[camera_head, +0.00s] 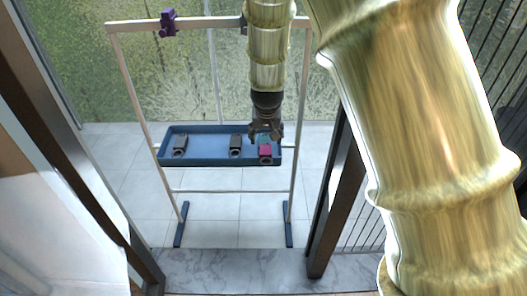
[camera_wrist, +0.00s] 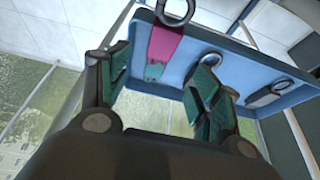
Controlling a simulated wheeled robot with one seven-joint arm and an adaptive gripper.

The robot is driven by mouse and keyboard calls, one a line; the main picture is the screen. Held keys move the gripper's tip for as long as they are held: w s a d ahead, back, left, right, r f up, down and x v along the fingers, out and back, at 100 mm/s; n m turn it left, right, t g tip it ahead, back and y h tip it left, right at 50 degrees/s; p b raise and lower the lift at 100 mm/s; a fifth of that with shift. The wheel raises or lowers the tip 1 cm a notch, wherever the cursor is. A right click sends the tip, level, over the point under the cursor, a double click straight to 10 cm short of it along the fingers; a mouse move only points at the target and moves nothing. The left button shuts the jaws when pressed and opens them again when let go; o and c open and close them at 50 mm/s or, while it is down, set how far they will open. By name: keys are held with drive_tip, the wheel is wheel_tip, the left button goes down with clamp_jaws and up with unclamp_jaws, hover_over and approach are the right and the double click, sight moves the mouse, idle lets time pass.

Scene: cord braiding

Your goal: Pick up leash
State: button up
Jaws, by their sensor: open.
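Three tags with rings lie in a blue tray (camera_head: 208,146). The right one is magenta with a teal end (camera_head: 265,151); the middle one is dark grey (camera_head: 236,144) and the left one is grey (camera_head: 180,144). I cannot tell from looks alone which is called the leash. My gripper (camera_head: 265,137) is open, pointing down at the right end of the tray, over the magenta tag. In the wrist view the magenta tag (camera_wrist: 164,46) lies beyond and between my open fingers (camera_wrist: 160,90), its ring pointing away. The right finger partly hides the middle tag.
The tray sits across a pale upright frame (camera_head: 128,90) on blue feet (camera_head: 181,224). A purple clamp (camera_head: 168,22) is on its top bar. A dark post (camera_head: 331,200) stands close to the right. Tiled floor (camera_head: 120,185) is clear around the frame.

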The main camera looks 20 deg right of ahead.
sight(265, 149)
drive_tip(key=x, duration=0.5)
drive_tip(key=shift+s+d, duration=0.1)
drive_tip(key=shift+s+b+x, duration=0.15)
drive_tip(key=shift+b+x, duration=0.1)
drive_tip(key=shift+x, duration=1.1)
drive_tip(key=shift+s+b+x, duration=0.1)
drive_tip(key=shift+b+x, duration=0.1)
drive_tip(key=shift+x, duration=1.2)
drive_tip(key=c, duration=1.3)
drive_tip(key=shift+o, duration=0.2)
drive_tip(key=shift+r, duration=0.1)
drive_tip(key=shift+r, duration=0.7)
wheel_tip(265, 149, up, 2)
drive_tip(key=shift+r, duration=0.1)
drive_tip(key=s+a, duration=0.2)
drive_tip(key=s, duration=0.5)
drive_tip(key=s+a+r, duration=0.1)
drive_tip(key=s+a, duration=0.1)
drive_tip(key=s, duration=0.6)
drive_tip(key=shift+s+a+p, duration=0.2)
drive_tip(key=shift+a+p, duration=0.2)
